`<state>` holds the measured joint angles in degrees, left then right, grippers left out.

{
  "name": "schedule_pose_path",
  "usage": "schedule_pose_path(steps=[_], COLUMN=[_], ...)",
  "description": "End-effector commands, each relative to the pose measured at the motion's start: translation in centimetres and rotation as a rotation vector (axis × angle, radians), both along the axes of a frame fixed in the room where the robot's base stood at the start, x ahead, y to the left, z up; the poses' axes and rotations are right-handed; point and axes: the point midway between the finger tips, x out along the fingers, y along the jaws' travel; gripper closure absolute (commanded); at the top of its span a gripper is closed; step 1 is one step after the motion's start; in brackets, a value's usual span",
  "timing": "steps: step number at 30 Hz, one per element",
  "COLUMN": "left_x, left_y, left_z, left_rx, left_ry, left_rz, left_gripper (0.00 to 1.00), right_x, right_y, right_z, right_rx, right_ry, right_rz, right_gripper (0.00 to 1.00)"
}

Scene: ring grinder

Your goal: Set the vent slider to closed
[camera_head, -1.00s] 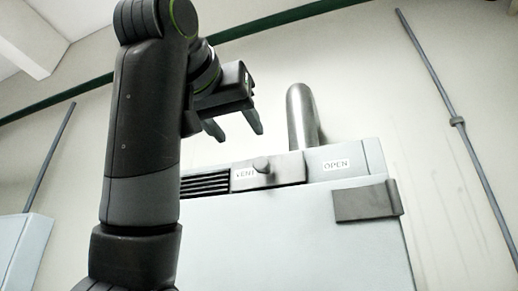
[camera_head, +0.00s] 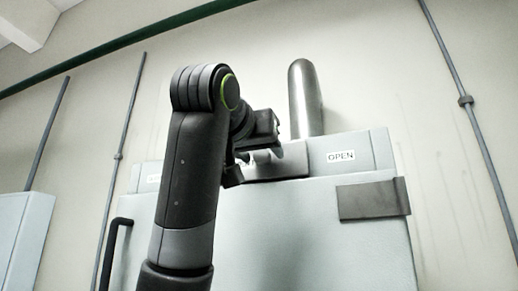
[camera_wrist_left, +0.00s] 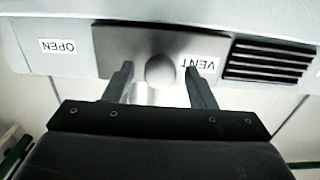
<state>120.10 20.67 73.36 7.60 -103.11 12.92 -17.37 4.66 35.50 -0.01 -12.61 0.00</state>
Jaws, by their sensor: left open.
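The vent slider is a grey metal plate (camera_head: 280,166) with a round knob (camera_wrist_left: 160,69), on the top band of a pale cabinet (camera_head: 300,235). The plate sits beside the OPEN label (camera_head: 341,156), with a gap of bare band between them. Contact cannot be told.
A slotted grille (camera_wrist_left: 268,62) lies beside the VENT label. A steel pipe (camera_head: 304,98) rises behind the cabinet top. A bracket (camera_head: 373,199) sits on the cabinet's right corner, and a black handle (camera_head: 113,250) on its left. A partly hidden label (camera_head: 152,178) shows at the band's left.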

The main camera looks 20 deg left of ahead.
Motion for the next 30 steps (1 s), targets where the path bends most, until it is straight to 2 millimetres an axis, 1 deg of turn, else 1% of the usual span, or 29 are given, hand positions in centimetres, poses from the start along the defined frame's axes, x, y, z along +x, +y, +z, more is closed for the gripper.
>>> schedule_pose_path(steps=[1,2,9,12,17,20,23,26,30], left_x=[0.0,0.0,0.0,0.0,0.0,0.0,0.0,0.1,0.1], left_y=[0.0,0.0,0.0,0.0,0.1,0.8,2.2,4.4,8.0], left_z=[0.0,0.0,0.0,0.0,0.0,-0.1,-0.2,-0.2,-0.1], left_rx=[0.000,0.000,0.000,0.000,0.000,-0.001,-0.002,-0.004,-0.005], left_ry=[0.000,0.000,0.000,0.000,0.000,0.000,0.000,-0.002,-0.002], left_rz=[0.000,0.000,0.000,0.000,0.000,0.001,0.004,0.006,0.006], left_gripper=[0.53,0.57,0.89,1.00,1.00,1.00,1.00,1.00,1.00], right_x=[0.0,0.0,0.1,0.2,0.3,0.3,0.3,0.3,0.3], right_y=[0.0,0.0,0.0,0.0,0.1,0.2,0.2,0.2,0.2], right_z=[0.0,0.0,0.0,0.0,0.0,-0.3,-0.8,-1.3,-2.0], right_rx=[0.000,0.000,0.000,0.001,0.001,0.003,0.003,0.003,0.003], right_ry=[0.000,0.000,-0.001,-0.002,-0.003,-0.003,-0.003,-0.003,-0.004], right_rz=[0.000,0.000,0.000,0.000,0.000,0.000,0.000,0.000,0.000], right_gripper=[0.64,0.64,0.64,0.64,0.64,0.64,0.64,0.64,0.64])
